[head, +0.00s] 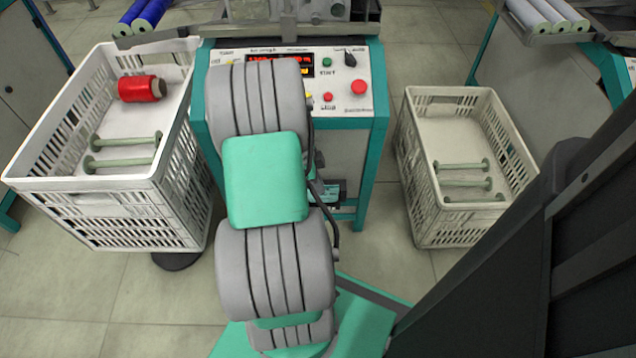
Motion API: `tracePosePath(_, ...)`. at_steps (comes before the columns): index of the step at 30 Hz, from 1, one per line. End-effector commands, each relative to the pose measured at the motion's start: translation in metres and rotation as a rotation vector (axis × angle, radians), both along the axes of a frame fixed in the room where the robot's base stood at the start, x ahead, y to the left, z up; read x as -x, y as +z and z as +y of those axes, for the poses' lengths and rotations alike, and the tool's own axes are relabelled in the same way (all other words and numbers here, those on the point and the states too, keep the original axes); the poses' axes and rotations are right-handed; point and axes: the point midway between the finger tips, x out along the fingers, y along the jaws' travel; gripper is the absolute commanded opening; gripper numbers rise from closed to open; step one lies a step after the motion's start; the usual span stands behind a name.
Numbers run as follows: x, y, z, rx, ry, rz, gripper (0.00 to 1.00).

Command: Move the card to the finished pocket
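I can make out neither the card nor the finished pocket. My arm, in grey and teal segments, rises through the middle of the head view and covers much of the winding machine (378,85). My gripper does not show. A small dark and teal part (333,192) shows just right of my arm, low on the machine's front. It is too small and too covered to tell what it is.
A white crate (95,205) at left holds a red thread bobbin (142,88) and green empty bobbins (125,140). A lower crate (440,225) at right holds several green bobbins (465,182). Clear floor (385,220) lies between the machine and the right crate.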

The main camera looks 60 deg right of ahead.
Motion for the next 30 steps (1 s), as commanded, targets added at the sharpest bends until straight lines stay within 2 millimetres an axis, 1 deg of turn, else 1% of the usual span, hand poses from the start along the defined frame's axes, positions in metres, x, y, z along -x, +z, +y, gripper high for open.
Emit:
tracePosePath(18, 0.000, -0.023, 0.000, 0.000, 0.000, 0.000, 0.00)
tracePosePath(30, 0.000, -0.024, 0.000, 0.000, 0.000, 0.000, 0.00)
